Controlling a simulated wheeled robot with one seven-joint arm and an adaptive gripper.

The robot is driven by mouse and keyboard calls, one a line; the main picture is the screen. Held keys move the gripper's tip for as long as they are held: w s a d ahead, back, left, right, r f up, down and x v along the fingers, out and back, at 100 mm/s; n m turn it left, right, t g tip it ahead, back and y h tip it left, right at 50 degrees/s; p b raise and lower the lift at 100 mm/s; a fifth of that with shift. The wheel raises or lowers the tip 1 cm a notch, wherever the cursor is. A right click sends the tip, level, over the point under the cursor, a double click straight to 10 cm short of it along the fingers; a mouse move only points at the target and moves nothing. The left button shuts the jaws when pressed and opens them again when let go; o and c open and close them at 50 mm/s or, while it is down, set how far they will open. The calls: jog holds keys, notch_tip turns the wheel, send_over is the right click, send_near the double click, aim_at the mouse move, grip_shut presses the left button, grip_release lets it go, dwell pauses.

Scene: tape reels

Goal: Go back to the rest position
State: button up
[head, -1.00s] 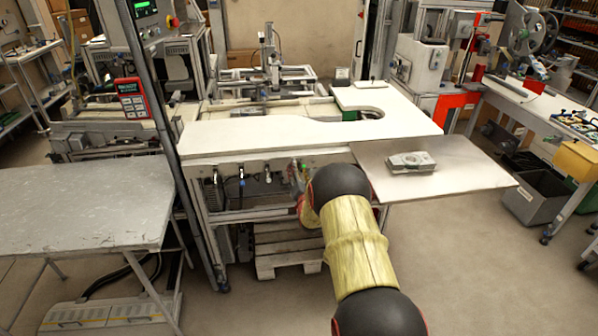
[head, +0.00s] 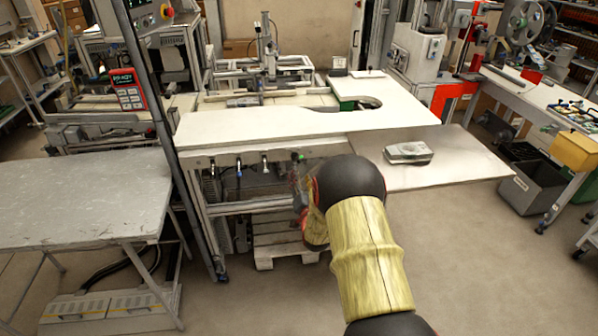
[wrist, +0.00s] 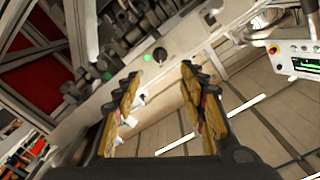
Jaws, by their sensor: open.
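My gripper (wrist: 160,105) is open in the wrist view, its two yellow-padded fingers apart with nothing between them. In the head view my yellow-and-black arm reaches up from the lower right to the front of the white workbench (head: 300,123). The gripper end is mostly hidden behind the arm's black joint there.
A grey device (head: 408,153) lies on the lower side table (head: 450,165) right of my arm. A grey metal table (head: 80,200) stands at the left, beside a dark upright post. A pallet (head: 285,240) sits under the bench. Floor at the lower centre is clear.

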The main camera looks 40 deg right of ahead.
jog(key=shift+s+a, duration=0.3)
jog(key=shift+s, duration=0.2)
